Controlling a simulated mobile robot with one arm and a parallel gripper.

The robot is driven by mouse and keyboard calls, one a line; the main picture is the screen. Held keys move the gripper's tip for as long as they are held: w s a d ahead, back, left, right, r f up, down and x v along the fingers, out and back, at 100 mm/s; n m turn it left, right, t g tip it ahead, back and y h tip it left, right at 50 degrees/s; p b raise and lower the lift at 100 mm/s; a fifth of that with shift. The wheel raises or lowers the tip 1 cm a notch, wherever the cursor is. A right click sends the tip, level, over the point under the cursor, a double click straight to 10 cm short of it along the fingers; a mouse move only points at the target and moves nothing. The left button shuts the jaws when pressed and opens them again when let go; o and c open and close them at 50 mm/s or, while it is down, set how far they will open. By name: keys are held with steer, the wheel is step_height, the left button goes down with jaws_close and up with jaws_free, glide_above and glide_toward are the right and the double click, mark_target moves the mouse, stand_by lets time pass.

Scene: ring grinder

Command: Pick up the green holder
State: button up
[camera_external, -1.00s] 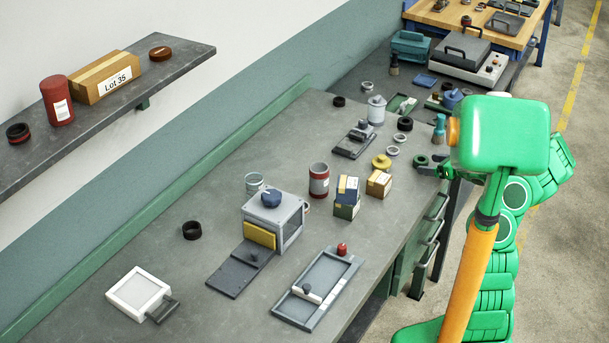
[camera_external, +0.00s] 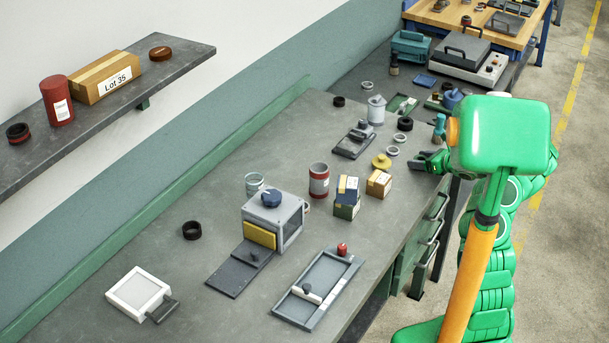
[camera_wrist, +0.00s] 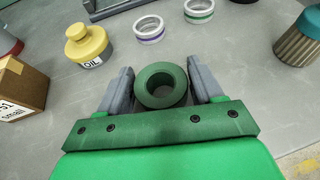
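The green holder, a thick dark green ring (camera_wrist: 142,88), lies on the grey bench between the two grey fingers of my gripper (camera_wrist: 161,80) in the wrist view. The fingers reach along its left and right sides, very close to it. They look open around it; I cannot make out a firm grip. In the external view my gripper (camera_external: 427,161) is low at the bench's right edge, and the ring is mostly hidden by the fingers there.
A yellow oil container (camera_wrist: 88,46) stands to the left, beside a cardboard box (camera_wrist: 20,90). Two pale rings, one purple-banded (camera_wrist: 149,29) and one green-banded (camera_wrist: 199,10), lie just beyond. A ribbed teal-topped container (camera_wrist: 297,42) stands to the right.

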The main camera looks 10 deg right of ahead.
mark_target(421, 159)
steer(key=c, duration=0.6)
steer(key=shift+r, duration=0.1)
steer(key=shift+r, duration=0.55)
step_height(421, 159, up, 2)
steer(key=shift+s+r, duration=0.15)
steer(key=shift+r, duration=0.1)
steer(key=s+a+r, duration=0.2)
steer(key=s+r, duration=0.7)
steer(key=s, duration=0.4)
steer(key=shift+s+a, duration=0.2)
